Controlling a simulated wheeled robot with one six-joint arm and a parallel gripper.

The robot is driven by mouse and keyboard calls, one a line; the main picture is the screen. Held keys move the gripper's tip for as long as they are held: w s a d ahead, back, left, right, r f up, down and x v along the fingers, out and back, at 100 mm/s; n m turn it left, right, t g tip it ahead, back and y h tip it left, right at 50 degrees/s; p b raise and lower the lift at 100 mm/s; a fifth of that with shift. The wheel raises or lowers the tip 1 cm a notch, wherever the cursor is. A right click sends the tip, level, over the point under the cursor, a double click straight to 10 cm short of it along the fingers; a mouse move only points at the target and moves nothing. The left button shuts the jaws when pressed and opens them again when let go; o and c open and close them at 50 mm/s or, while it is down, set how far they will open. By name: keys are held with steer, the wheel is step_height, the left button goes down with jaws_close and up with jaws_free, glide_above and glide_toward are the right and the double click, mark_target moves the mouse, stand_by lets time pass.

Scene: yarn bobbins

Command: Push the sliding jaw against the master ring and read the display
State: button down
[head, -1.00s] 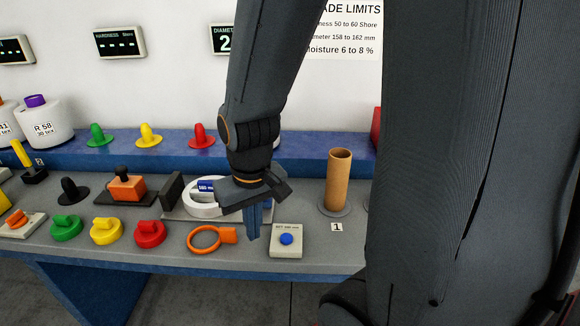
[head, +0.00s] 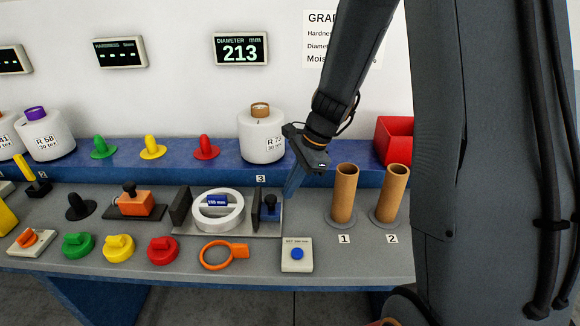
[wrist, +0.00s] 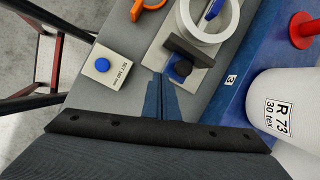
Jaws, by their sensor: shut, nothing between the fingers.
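The white master ring (head: 231,222) with a blue label lies flat on the gauge plate, between the dark fixed jaw (head: 180,206) on the left and the dark sliding jaw (head: 256,205) on the right. In the head view a small gap shows between ring and sliding jaw. The sliding jaw carries a blue knob (head: 271,207). The diameter display (head: 240,49) reads 213 mm. My gripper (head: 290,194) is shut and empty, just right of the knob. In the wrist view its fingertips (wrist: 159,80) are beside the knob (wrist: 183,68); contact cannot be told.
A set button box (head: 297,254) and an orange ring gauge (head: 216,254) lie in front. Two cardboard tubes (head: 344,190) stand to the right. The R 73 bobbin (head: 262,140) stands on the blue ledge behind, with a red bin (head: 394,138) farther right.

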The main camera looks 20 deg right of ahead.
steer(key=w+m+y+p, duration=0.1)
steer(key=w+m, duration=0.2)
steer(key=m, duration=0.1)
steer(key=b, duration=0.9)
glide_toward(265, 209)
steer(key=shift+t, duration=0.4)
steer(key=f, duration=0.1)
steer(key=d+f, duration=0.1)
steer(key=f, duration=0.1)
steer(key=s+d+f, duration=0.1)
steer(key=f, duration=0.1)
steer(key=shift+d+f, duration=0.1)
steer(key=shift+f, duration=0.15)
steer(key=shift+p, duration=0.3)
steer(key=shift+w+a+p, duration=0.1)
steer(key=shift+w+a, duration=0.2)
steer(key=shift+a, duration=0.75)
steer(key=shift+w+a+p, duration=0.15)
steer(key=shift+w+a, duration=0.2)
steer(key=shift+a, duration=0.75)
steer(key=shift+w+a+p, duration=0.1)
steer(key=shift+w+a, duration=0.2)
steer(key=shift+a, duration=0.75)
